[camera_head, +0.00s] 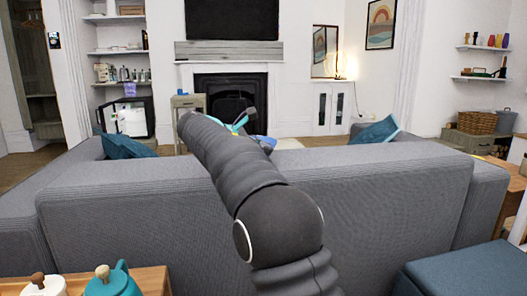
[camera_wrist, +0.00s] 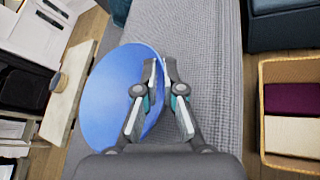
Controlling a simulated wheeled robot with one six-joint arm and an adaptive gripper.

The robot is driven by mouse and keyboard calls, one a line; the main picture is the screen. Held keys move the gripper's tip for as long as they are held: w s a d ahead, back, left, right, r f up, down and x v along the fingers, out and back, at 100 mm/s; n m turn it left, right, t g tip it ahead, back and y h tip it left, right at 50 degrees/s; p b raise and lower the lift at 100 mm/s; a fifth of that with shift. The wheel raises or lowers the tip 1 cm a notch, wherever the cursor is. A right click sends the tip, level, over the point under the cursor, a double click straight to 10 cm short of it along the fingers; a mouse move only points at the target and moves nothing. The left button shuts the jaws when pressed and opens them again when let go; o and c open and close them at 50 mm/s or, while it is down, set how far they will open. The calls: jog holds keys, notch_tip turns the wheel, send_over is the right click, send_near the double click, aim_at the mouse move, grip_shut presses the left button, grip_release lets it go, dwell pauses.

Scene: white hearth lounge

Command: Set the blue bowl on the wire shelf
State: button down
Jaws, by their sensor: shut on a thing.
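The blue bowl (camera_wrist: 108,100) fills the left middle of the wrist view, with its near rim between the fingers. My gripper (camera_wrist: 161,72) is shut on that rim and holds the bowl over or beside the grey sofa. In the head view my own arm hides most of the gripper (camera_head: 240,124). A small patch of blue (camera_head: 266,141) shows beside the arm there, and I cannot tell if it is the bowl. I cannot make out a wire shelf for certain in either view.
The grey sofa (camera_head: 390,195) spans the head view in front of me. Wall shelves stand at the left (camera_head: 118,50) and right (camera_head: 480,77). A blue ottoman (camera_head: 470,268) is at lower right. The wrist view shows a woven basket (camera_wrist: 262,110) at right.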

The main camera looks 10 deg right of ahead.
jog(key=c, duration=1.3)
grip_release()
jog(key=shift+f, duration=0.1)
jog(key=shift+s+a+r, duration=0.1)
jog(key=shift+a+r, duration=0.1)
jog(key=shift+r, duration=0.1)
jog(key=p+v, duration=0.2)
jog(key=v, duration=0.9)
jog(key=shift+s+a, duration=0.15)
jog(key=shift+a, duration=0.1)
